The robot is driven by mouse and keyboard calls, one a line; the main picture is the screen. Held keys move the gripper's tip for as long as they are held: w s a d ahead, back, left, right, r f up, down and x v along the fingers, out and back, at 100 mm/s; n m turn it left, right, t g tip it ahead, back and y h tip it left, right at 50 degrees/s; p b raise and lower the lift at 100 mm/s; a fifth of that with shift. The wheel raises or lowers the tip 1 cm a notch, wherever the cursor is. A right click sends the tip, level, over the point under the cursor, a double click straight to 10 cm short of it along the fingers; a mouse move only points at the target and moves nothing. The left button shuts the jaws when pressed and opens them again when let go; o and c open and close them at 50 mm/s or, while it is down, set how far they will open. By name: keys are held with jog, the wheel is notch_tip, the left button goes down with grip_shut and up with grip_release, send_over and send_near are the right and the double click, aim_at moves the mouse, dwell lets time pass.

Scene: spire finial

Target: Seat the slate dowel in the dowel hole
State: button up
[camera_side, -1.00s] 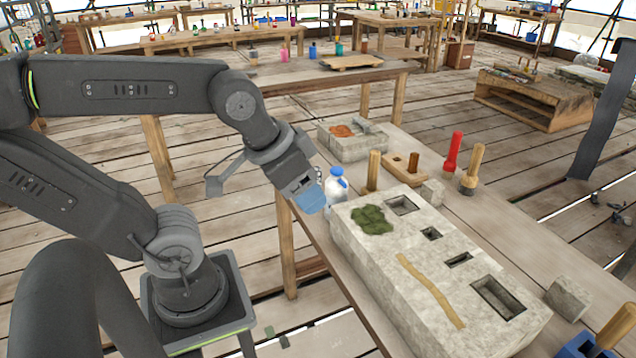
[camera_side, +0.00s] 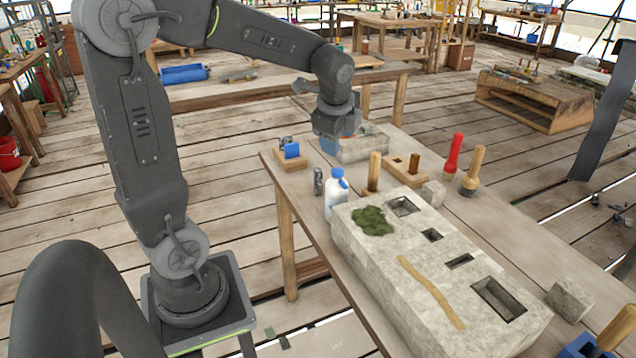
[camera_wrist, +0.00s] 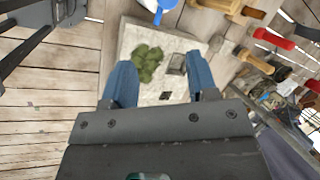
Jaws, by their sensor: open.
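The pale stone block (camera_side: 375,268) lies on the workbench with several dark openings in its top. They include a square hole (camera_side: 403,206), a smaller square hole (camera_side: 432,234), a slot (camera_side: 459,260) and a large rectangular recess (camera_side: 498,298). I cannot tell which is the dowel hole. A small dark grey upright piece (camera_side: 319,181) stands left of the bottle; I cannot tell whether it is the slate dowel. My gripper (camera_side: 337,134) is raised near the bench's back end. In the wrist view its blue fingers (camera_wrist: 160,66) are apart and empty, with the block beyond them.
A white bottle with a blue cap (camera_side: 337,195) stands against the block's left end. Near it are a wooden peg (camera_side: 374,171), a wooden holder (camera_side: 404,170), a stone tray (camera_side: 365,150) and a blue item on a wooden base (camera_side: 291,151). Moss (camera_side: 371,221) lies on the block.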

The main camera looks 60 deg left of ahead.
jog(key=w+a+f+m+g, duration=0.1)
jog(key=w+a+f+m, duration=0.1)
jog(key=a+f+m, duration=0.35)
jog(key=w+a+f+m+g, duration=0.1)
jog(key=w+a+f+m, duration=0.1)
jog(key=a, duration=0.6)
send_over(318, 169)
jog(key=d, duration=0.2)
jog(key=shift+y, duration=0.4)
jog(key=f, duration=0.6)
jog(key=shift+s+f, duration=0.2)
jog(key=shift+f, duration=0.2)
jog(key=shift+x, duration=3.1)
jog(key=shift+d, duration=0.1)
jog(key=shift+w, duration=0.1)
grip_shut()
